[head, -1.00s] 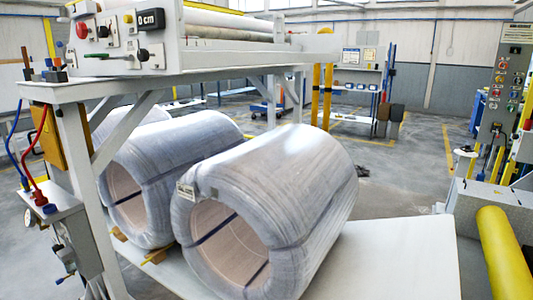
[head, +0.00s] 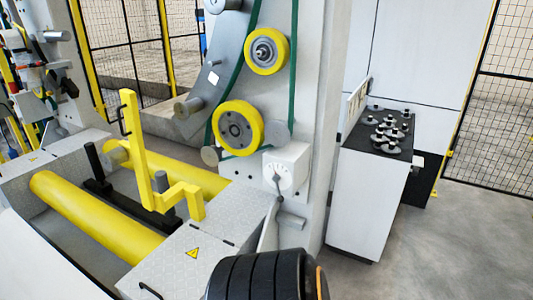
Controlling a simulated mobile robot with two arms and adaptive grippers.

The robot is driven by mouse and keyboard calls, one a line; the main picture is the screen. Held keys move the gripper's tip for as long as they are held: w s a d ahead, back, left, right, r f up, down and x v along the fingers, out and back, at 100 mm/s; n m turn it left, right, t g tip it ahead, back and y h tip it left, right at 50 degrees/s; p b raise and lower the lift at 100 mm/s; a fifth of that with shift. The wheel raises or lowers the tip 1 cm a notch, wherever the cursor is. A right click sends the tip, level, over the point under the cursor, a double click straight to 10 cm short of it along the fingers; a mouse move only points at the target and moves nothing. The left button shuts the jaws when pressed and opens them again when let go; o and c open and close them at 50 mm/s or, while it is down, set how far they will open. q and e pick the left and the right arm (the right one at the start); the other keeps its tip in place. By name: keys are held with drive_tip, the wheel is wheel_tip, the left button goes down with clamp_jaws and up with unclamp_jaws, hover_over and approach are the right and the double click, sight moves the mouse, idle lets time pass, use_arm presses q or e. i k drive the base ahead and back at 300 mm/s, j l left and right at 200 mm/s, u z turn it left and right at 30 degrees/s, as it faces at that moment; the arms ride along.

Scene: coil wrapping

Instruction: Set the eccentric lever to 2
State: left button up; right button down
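The likely eccentric lever (head: 277,189) is a thin grey lever on a white box with a round dial (head: 287,168), on the front of the light machine column. The dial marks are too small to read, so I cannot tell its setting.
Yellow belt wheels (head: 238,128) sit above the dial. Left are yellow rollers (head: 90,215) and a yellow bracket (head: 140,150). A white cabinet (head: 365,200) stands right, with clear floor (head: 455,250) beyond.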

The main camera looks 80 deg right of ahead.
sight(275, 178)
drive_tip(key=z, duration=2.8)
